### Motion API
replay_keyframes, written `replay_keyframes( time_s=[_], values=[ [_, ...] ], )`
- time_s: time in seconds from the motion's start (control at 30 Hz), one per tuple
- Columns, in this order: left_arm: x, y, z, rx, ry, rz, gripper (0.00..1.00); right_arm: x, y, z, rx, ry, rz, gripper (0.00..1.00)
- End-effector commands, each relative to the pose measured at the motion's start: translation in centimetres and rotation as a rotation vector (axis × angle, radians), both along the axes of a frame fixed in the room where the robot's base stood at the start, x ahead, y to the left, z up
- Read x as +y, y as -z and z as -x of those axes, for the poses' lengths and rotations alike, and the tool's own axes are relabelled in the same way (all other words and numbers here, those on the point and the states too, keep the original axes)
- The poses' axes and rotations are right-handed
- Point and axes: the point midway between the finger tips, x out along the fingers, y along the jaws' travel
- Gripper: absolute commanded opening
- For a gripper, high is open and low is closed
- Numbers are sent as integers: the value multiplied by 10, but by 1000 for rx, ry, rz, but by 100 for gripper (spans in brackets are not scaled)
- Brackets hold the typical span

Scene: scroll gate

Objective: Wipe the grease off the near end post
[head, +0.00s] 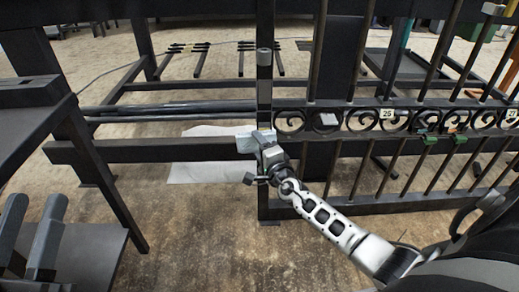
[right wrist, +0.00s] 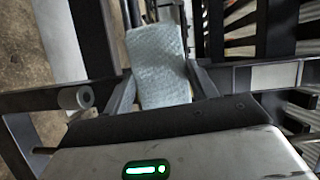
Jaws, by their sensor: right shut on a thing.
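The end post (head: 265,95) of the gate stands upright in the middle of the head view, dark, with a grey round cap. My right gripper (head: 264,150) is in front of it at lower-rail height, shut on a pale grey-blue wiping cloth (head: 246,143). The cloth also shows between the fingers in the right wrist view (right wrist: 160,60), with a quilted surface. The cloth overlaps the post in the head view; I cannot tell whether they touch. I cannot make out grease on the post. My left gripper is not in view.
The gate's scroll band (head: 350,120) and bars run right from the post, with number tags and green clamps (head: 430,139). A dark bench (head: 35,120) with a lower shelf (head: 85,250) stands left. A pale sheet (head: 200,172) lies behind.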

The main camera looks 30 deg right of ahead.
Motion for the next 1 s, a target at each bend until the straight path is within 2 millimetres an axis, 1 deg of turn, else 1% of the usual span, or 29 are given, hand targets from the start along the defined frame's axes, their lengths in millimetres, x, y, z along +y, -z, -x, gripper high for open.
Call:
replay_keyframes(
  time_s=[0.17,0.5,0.63,0.87,1.0],
  values=[
    [0,1,0,0,0,0,36,-2,0,0,0,0,1,39],
    [0,4,0,0,0,0,36,-26,1,15,1,0,3,39],
    [0,5,0,1,0,-1,36,-33,1,20,1,0,2,39],
    [0,6,0,3,1,-1,36,-37,0,18,-1,1,1,39],
    [0,4,0,3,1,-1,36,-33,-1,16,-1,1,-1,39]
  ],
)
